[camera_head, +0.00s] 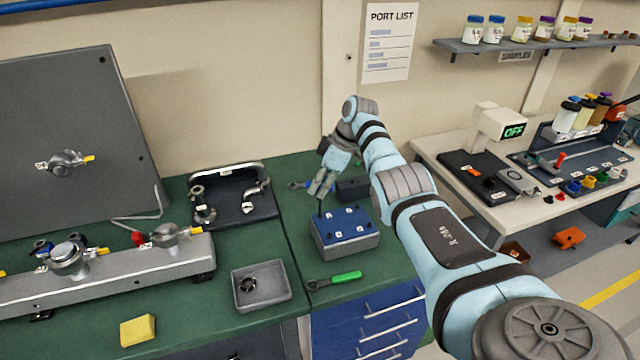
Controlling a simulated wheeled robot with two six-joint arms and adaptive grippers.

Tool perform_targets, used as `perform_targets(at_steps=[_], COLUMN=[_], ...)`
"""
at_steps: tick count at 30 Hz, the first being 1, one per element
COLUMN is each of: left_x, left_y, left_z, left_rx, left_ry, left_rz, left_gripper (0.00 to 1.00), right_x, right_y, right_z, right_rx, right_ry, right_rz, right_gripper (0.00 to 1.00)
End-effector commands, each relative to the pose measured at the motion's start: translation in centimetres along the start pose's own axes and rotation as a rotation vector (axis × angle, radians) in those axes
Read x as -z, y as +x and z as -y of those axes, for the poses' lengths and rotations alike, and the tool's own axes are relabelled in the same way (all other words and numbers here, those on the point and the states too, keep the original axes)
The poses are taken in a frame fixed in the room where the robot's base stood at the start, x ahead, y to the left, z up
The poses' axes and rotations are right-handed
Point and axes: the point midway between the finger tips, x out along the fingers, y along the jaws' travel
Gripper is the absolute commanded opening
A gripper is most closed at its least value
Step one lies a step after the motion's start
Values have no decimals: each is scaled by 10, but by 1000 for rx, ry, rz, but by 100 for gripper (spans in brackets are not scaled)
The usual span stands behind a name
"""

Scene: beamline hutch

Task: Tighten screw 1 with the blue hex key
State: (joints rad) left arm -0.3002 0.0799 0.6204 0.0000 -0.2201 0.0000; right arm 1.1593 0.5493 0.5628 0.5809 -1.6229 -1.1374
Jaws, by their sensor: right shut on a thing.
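My right gripper (319,190) is at the middle of the view, pointing down over the back left of a grey block with a blue top (345,229). The block has several dark screws and small white labels on its top; the label numbers are too small to read. The right gripper is shut on a thin tool, whose dark shaft (320,208) points down at the block's back left corner. I cannot tell whether its tip touches a screw. The tool's handle is mostly hidden by the fingers, so its colour is unclear. My left gripper is not in view.
A green-handled tool (345,277) lies in front. A grey tray (261,286), a black holder (232,195) and a yellow sponge (138,330) are further left.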

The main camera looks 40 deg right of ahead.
Motion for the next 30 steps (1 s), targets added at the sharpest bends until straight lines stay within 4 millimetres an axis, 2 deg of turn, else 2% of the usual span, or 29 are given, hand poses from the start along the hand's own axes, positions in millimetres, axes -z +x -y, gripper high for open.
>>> perform_targets(at_steps=[8, 14, 19, 30], left_x=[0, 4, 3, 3], left_y=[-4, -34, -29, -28], left_z=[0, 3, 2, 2], left_rx=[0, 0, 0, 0], left_ry=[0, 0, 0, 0], left_rz=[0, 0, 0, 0], left_gripper=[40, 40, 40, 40], right_x=[0, 2, 0, 0], right_y=[-1, -6, 0, 0], right_z=[0, 1, 1, 0], right_rx=[-3, -43, -131, -149], right_ry=[9, 108, 312, 357], right_rz=[1, 3, -1, -3], right_gripper=[0, 0, 0, 0])
